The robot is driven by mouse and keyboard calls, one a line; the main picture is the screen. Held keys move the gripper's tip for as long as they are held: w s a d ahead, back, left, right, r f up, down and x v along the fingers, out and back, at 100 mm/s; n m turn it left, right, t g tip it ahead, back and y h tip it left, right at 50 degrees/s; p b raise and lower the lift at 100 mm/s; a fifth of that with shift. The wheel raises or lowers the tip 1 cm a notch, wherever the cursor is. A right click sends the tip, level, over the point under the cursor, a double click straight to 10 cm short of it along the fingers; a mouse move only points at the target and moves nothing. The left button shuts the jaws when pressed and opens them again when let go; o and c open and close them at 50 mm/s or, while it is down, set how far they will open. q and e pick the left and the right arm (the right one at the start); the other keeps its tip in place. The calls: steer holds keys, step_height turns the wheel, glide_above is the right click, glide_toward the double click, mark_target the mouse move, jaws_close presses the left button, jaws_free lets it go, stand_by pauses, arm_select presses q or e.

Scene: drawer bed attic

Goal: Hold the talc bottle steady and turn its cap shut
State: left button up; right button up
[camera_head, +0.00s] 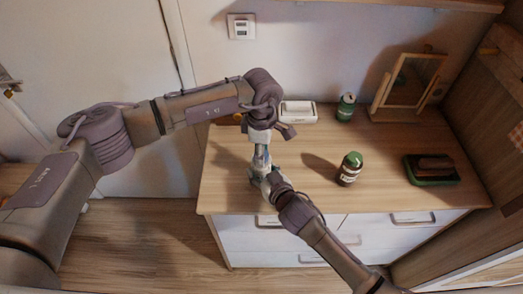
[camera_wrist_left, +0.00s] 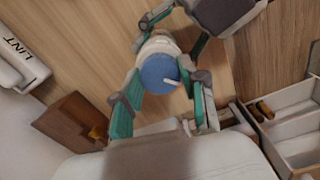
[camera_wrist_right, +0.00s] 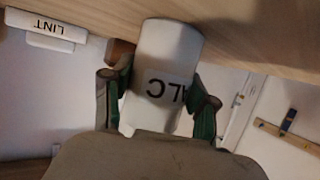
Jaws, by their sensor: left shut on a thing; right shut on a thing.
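The talc bottle is white with dark letters on its side, and its body (camera_wrist_right: 165,75) fills the middle of the right wrist view. My right gripper (camera_wrist_right: 158,108) is shut on the body, one finger on each side. The round blue cap (camera_wrist_left: 158,74) with a small white mark sits on top of the bottle. My left gripper (camera_wrist_left: 163,108) comes from above and is shut on the cap, a finger on each side. In the head view, my left gripper (camera_head: 261,152) is directly above my right gripper (camera_head: 264,176). They hide most of the bottle there, and thread engagement cannot be seen.
On the wooden dresser top (camera_head: 310,190) stand a dark bottle with a green cap (camera_head: 349,169), a green can (camera_head: 346,107), a white box marked LINT (camera_wrist_left: 18,60), a framed mirror (camera_head: 411,85) and a dark green tray (camera_head: 411,170).

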arm_select(q)
steer(key=o, duration=1.2)
steer(key=shift+c, duration=0.2)
step_height(320, 180, up, 12)
arm_select(e)
steer(key=o, duration=1.3)
steer(key=shift+o, duration=0.2)
